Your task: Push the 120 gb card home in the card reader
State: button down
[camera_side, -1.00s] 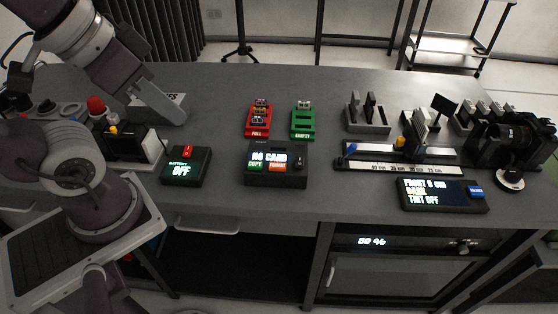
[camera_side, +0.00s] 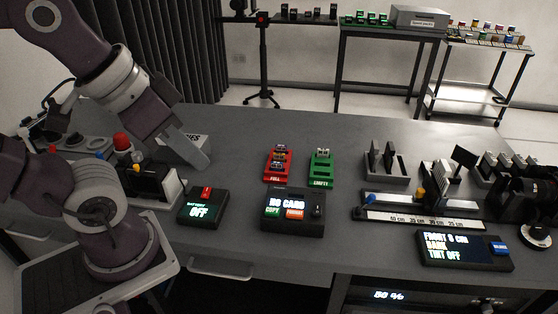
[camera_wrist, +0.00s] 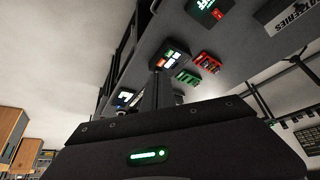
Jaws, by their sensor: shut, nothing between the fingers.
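The card reader (camera_side: 280,226) is a black box near the middle of the bench. Its screen reads "NO CARD", above a green COPY and an orange FORMAT button. It also shows in the wrist view (camera_wrist: 160,64). A red FULL holder (camera_side: 270,177) with several cards and a green EMPTY holder (camera_side: 320,183) with a card at its far end stand behind it. The card labels are too small to read, so I cannot tell which is the 120 gb card. My gripper (camera_side: 203,163) is shut and empty, above the bench left of the reader and holders.
A battery box (camera_side: 200,212) reading OFF stands left of the reader. A grey batteries bin (camera_side: 200,145) is close behind my gripper. To the right are a slider rail (camera_side: 400,203), a display box (camera_side: 465,262) and a camera (camera_side: 525,205). Bench around the holders is clear.

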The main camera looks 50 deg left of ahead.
jog(key=c, duration=1.5)
grip_release()
jog(key=n+g, duration=0.6)
jog(key=n, duration=2.1)
send_over(279, 160)
jog(key=f, duration=1.1)
jog(key=w+f, duration=0.1)
jog(key=f, duration=1.2)
jog(key=shift+s+a+f, duration=0.15)
jog(key=shift+s+f, duration=0.15)
jog(key=shift+s, duration=0.1)
